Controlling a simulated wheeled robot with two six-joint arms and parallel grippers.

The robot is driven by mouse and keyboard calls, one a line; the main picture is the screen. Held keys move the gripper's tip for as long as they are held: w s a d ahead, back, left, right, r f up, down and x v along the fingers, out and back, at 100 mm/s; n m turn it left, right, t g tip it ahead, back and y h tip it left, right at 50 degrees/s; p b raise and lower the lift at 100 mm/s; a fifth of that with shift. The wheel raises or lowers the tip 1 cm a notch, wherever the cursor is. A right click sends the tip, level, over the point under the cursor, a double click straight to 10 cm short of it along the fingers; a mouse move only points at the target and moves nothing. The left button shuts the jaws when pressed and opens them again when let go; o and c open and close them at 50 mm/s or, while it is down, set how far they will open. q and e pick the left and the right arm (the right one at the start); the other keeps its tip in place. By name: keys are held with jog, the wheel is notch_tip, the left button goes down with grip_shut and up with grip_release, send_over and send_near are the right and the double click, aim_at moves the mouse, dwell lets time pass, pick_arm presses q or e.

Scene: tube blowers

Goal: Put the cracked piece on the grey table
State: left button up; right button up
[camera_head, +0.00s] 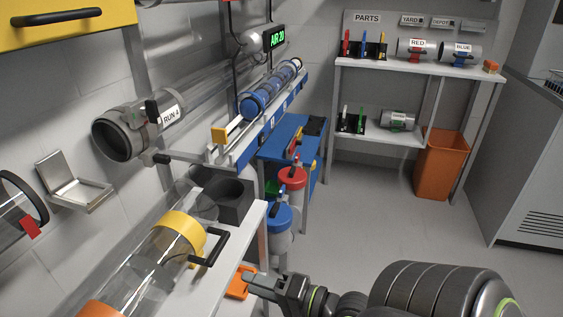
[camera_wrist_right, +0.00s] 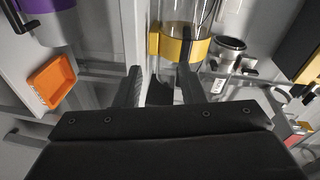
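A clear tube (camera_head: 135,275) with a yellow collar (camera_head: 180,232) and a black handle (camera_head: 212,250) lies along a pale grey table (camera_head: 222,283) at the lower left. I cannot make out a crack on it or tell which piece is cracked. The clear tube (camera_wrist_right: 188,12) and its yellow collar (camera_wrist_right: 180,46) also show in the right wrist view, beyond the fingers. My right gripper (camera_head: 250,279) is beside the table's right edge, near an orange tray. Its fingers (camera_wrist_right: 159,85) are apart, with a dark shape behind the gap and nothing visibly held. My left gripper is out of view.
The orange tray (camera_head: 238,284) also shows in the right wrist view (camera_wrist_right: 50,82). A parts shelf (camera_head: 420,66) and an orange bin (camera_head: 441,165) stand at the back. The floor (camera_head: 385,225) ahead is clear.

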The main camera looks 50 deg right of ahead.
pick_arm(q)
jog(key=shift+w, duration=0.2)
pick_arm(e)
jog(key=s+a+f+n+g+h, duration=0.1)
jog(key=s+f+n+g, duration=0.4)
jog(key=f, duration=0.5)
jog(key=s+a+f+n+g+h, duration=0.2)
jog(key=s+f+n+g, duration=0.4)
jog(key=f, duration=0.5)
jog(key=shift+s+a+f+n+g, duration=0.15)
jog(key=shift+s+a+n+g, duration=0.2)
jog(key=shift+s+g, duration=0.45)
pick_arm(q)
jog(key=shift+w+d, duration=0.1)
pick_arm(e)
jog(key=shift+w, duration=0.25)
